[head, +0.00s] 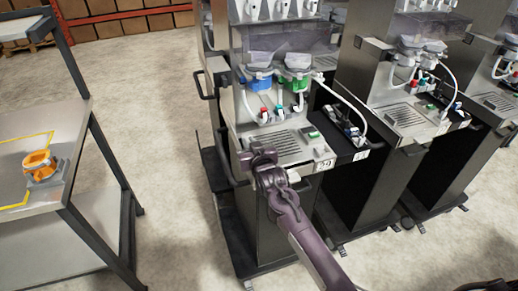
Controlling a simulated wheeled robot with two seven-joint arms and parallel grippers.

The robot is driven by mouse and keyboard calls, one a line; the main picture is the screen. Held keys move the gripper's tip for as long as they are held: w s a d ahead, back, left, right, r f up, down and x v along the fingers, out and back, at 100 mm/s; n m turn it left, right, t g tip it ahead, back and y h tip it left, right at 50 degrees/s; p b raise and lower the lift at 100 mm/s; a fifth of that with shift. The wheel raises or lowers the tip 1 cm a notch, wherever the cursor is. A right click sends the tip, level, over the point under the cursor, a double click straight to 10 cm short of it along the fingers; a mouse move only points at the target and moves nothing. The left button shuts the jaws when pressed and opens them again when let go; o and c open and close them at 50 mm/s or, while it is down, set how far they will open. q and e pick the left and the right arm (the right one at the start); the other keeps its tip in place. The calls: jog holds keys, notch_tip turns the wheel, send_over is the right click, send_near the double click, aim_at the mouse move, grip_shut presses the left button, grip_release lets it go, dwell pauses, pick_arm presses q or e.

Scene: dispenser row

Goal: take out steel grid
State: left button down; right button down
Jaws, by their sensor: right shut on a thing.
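The steel grid (273,142) is a slotted metal plate on the front ledge of the nearest dispenser (262,103), below its blue and green parts. My right gripper (258,158) is at the front edge of this ledge, reaching in from the lower right. It is shut on the steel grid at its near edge; the fingers hide the exact contact. The grid looks flat and still in its place on the ledge. My left gripper is not in view.
More dispensers (404,112) stand in a row to the right, with hoses hanging close by. A grey cart (95,180) on the left holds an orange ring-like part (40,167) by a yellow outline. Open floor lies between cart and dispenser.

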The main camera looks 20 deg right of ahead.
jog(key=shift+s+r+p, duration=0.15)
jog(key=shift+s+p, duration=0.65)
jog(key=shift+s, duration=0.35)
jog(key=shift+s+d+p, duration=0.15)
jog(key=shift+s+p, duration=1.5)
jog(key=shift+s, duration=2.05)
jog(key=s+p, duration=0.5)
jog(key=s, duration=0.5)
jog(key=shift+d, duration=0.15)
jog(key=shift+s, duration=0.1)
